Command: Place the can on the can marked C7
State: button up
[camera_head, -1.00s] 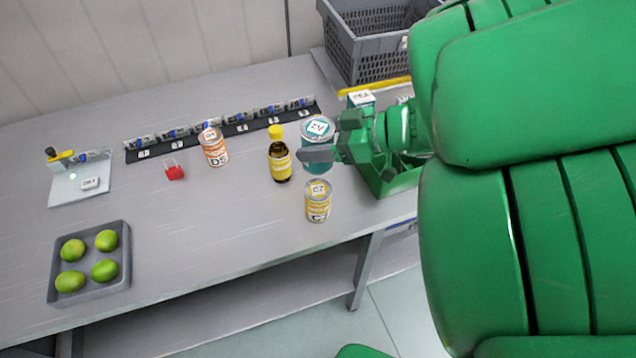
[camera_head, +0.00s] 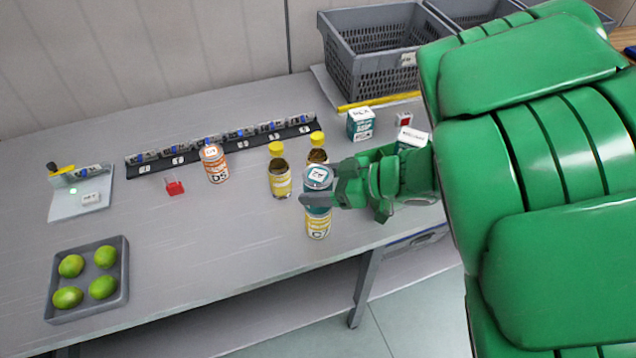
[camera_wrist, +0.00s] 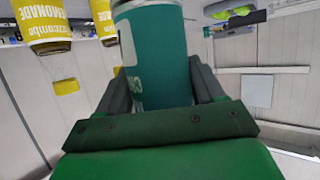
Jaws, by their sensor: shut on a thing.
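A teal can (camera_head: 318,181) is held in my gripper (camera_head: 322,198), whose fingers are shut around its sides. It fills the middle of the wrist view (camera_wrist: 158,55) between the two fingers. The can marked C7 (camera_head: 318,228), with a yellow and white label, stands upright on the table near its front edge. In the head view the teal can appears directly over the C7 can and hides its top. I cannot tell whether the two cans touch.
Two yellow-capped bottles (camera_head: 280,178) (camera_head: 317,150) stand just behind and left of the cans. An orange can marked D5 (camera_head: 214,165) is further left. Small boxes (camera_head: 361,124) and a grey crate (camera_head: 375,55) are behind. A tray (camera_head: 122,285) with limes sits at left.

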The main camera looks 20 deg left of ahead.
jog(key=shift+f, duration=0.1)
jog(key=o, duration=1.3)
jog(key=shift+w+d+r, duration=0.15)
jog(key=shift+d+r, duration=0.2)
jog(key=shift+d, duration=0.1)
jog(key=shift+v, duration=5.45)
jog(key=shift+f, duration=0.1)
